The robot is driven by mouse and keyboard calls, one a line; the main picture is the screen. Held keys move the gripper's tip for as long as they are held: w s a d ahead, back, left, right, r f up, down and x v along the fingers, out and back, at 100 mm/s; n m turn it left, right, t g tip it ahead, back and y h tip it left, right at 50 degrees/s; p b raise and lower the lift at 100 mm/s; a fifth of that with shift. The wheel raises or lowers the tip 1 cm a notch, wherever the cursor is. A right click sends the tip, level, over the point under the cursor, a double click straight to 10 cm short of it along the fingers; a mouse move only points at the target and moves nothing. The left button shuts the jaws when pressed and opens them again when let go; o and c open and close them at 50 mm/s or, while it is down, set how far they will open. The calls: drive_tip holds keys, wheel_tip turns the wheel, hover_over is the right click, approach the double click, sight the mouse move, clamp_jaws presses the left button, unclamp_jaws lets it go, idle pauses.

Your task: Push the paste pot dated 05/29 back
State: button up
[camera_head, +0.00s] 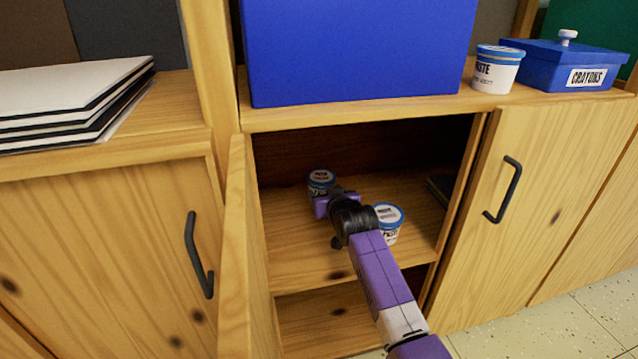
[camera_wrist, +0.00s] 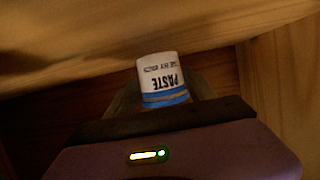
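A white paste pot with a blue rim (camera_head: 321,180) stands upright at the back left of the open cupboard's upper inside shelf (camera_head: 300,262). My gripper (camera_head: 326,199) is in the cupboard, close in front of this pot. In the wrist view a paste pot (camera_wrist: 162,80) appears upside down just beyond my gripper; its small print is too blurred to read surely. Grey shapes flank it, but whether the fingers touch it cannot be told. A second paste pot (camera_head: 388,222) stands right of my wrist, nearer the front, partly hidden by my arm. Neither date is readable in the head view.
The left cupboard door (camera_head: 245,250) stands open; the right door (camera_head: 545,190) is shut. A dark flat item (camera_head: 438,190) lies at the shelf's right. On top are a blue box (camera_head: 360,50), another paste pot (camera_head: 496,72) and a crayons box (camera_head: 570,65).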

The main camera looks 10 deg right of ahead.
drive_tip(key=shift+w+b, duration=0.45)
drive_tip(key=shift+w, duration=0.95)
drive_tip(key=shift+s+r+p, duration=0.1)
drive_tip(key=shift+s+p, duration=0.55)
drive_tip(key=shift+p, duration=0.35)
drive_tip(key=shift+s+p, duration=0.9)
drive_tip(key=shift+p, duration=0.2)
